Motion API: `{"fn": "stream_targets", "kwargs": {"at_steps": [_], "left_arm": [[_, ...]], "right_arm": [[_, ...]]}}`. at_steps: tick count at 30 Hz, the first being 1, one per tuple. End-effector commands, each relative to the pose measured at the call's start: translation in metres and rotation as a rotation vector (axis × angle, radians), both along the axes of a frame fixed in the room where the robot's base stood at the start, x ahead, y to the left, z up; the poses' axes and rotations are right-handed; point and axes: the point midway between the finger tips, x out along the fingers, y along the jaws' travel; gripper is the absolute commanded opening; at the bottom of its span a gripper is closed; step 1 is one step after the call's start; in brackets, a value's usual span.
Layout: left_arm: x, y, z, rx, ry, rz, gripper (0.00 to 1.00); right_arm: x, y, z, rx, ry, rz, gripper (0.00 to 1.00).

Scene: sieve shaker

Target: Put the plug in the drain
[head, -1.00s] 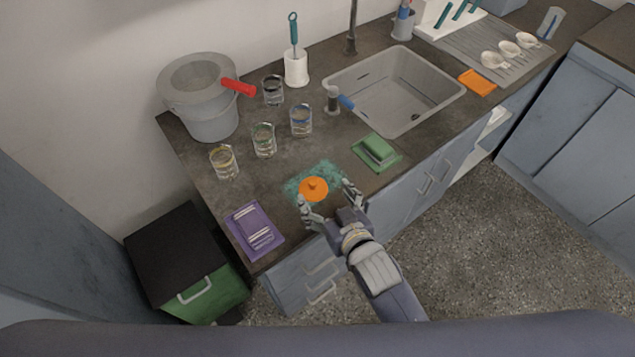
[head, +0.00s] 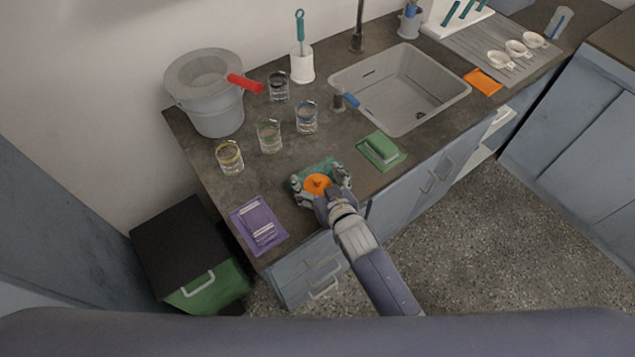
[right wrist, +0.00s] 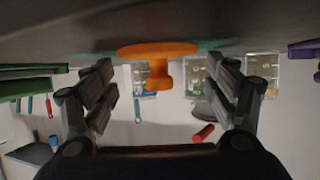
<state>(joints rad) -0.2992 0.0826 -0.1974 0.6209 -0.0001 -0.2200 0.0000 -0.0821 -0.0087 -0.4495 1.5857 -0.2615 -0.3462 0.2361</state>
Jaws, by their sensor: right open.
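The orange plug (head: 317,183) with a small knob on top sits on a teal patch on the counter near its front edge. My right gripper (head: 322,178) is open around it, one finger on each side. In the right wrist view the plug (right wrist: 157,62) lies between the two open fingers, with gaps on both sides, so they do not appear to touch it. The grey sink (head: 400,88) is at the back right, with a dark drain hole (head: 420,114) in its floor. My left gripper is not in view.
A purple tray (head: 258,224) lies to the left. Several glasses (head: 269,136) and a grey bucket (head: 206,95) stand behind. A blue-handled item (head: 345,98) stands at the sink's left rim.

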Motion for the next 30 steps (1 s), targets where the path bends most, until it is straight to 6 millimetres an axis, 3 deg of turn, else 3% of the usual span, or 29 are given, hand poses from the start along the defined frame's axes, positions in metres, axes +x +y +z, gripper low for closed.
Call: {"fn": "stream_targets", "kwargs": {"at_steps": [2, 3, 9, 12, 22, 30], "left_arm": [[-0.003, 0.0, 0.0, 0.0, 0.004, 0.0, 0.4], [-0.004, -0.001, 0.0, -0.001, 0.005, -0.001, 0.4], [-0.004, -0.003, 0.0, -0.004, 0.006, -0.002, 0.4], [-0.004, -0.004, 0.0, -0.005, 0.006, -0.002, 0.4], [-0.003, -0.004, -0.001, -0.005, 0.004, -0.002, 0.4], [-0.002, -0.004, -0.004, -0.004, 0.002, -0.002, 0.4]], "right_arm": [[0.0, 0.0, 0.0, 0.0, 0.0, 0.0, 0.79], [0.0, 0.0, 0.0, 0.0, 0.0, 0.0, 0.75], [0.0, 0.0, 0.0, 0.0, 0.0, 0.0, 0.34], [0.0, 0.0, 0.0, 0.0, 0.0, 0.0, 0.3], [0.0, 0.0, 0.004, 0.0, -0.001, 0.0, 0.3], [0.0, 0.0, 0.03, 0.002, -0.005, 0.0, 0.3]]}}
